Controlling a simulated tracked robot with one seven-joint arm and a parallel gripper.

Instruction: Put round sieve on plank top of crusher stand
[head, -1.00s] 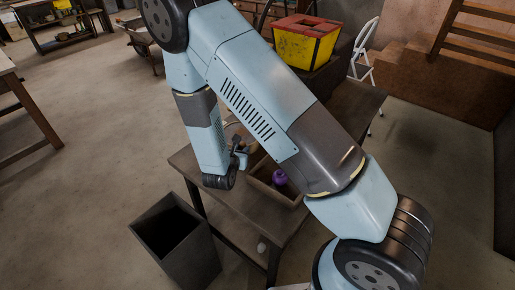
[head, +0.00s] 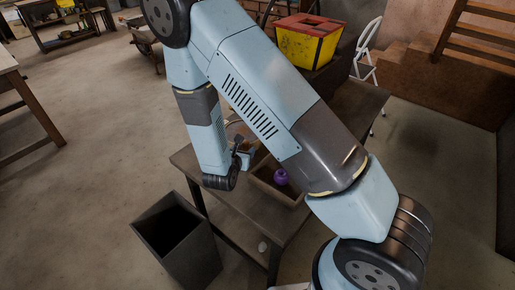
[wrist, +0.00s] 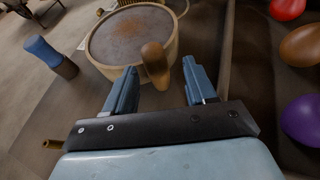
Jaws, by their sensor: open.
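The round sieve (wrist: 133,35) lies on the table in the wrist view, with a pale wooden rim and a grey-brown mesh. A rounded brown wooden handle (wrist: 153,64) stands out at its near rim. My gripper (wrist: 160,66) is open, with the handle between its two blue fingers; whether they touch it I cannot tell. In the head view my gripper (head: 243,158) is small and partly hidden by my arm, which also covers most of the sieve. A yellow and red hopper (head: 307,42) stands on a dark base at the back; I cannot make out a plank top.
A wooden tray (head: 262,187) on the table holds a purple ball (head: 281,177), with brown and red rounded things beside it in the wrist view. A dark open bin (head: 178,240) is on the floor.

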